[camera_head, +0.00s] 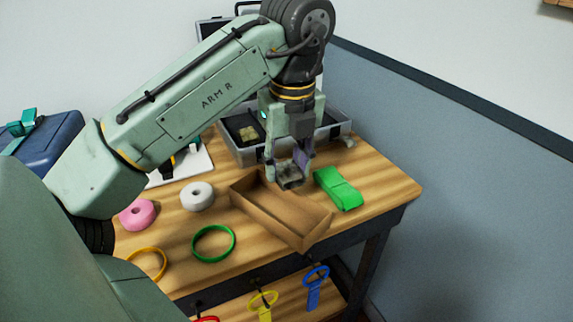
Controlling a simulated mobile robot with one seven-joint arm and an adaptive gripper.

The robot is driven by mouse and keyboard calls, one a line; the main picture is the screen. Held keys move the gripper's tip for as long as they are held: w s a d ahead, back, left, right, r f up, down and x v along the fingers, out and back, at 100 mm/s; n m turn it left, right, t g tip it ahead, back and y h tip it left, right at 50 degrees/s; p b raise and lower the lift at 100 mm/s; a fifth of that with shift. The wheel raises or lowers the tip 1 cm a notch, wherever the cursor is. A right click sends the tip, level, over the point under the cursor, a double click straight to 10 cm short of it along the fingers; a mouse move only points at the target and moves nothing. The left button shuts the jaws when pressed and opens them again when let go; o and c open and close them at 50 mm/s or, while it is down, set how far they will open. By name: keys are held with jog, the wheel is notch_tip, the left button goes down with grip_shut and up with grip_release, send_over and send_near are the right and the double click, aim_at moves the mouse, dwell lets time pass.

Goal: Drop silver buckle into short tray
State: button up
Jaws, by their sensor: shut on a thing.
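My gripper (290,172) points down and is shut on the silver buckle (289,181), a small grey metallic piece between the fingertips. The short tray (284,229) is a shallow brown open box on the wooden table. The gripper and buckle appear over the tray's far part. I cannot tell how high the buckle is above the tray floor. The fingers hide part of the buckle.
A green folded strap (339,188) lies right of the tray. White (197,197) and pink (138,214) rolls and green (214,244) and yellow (148,264) rings lie to the left. An open grey case (240,157) stands behind. Coloured straps hang at the front.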

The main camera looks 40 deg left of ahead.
aim_at(288, 170)
jog(key=shift+f+b, duration=0.4)
jog(key=shift+f, duration=0.3)
jog(key=o, duration=1.3)
jog(key=r, duration=0.5)
jog(key=d+r, duration=0.1)
jog(key=r, duration=0.1)
jog(key=shift+s+r, duration=0.2)
jog(key=shift+r, duration=0.1)
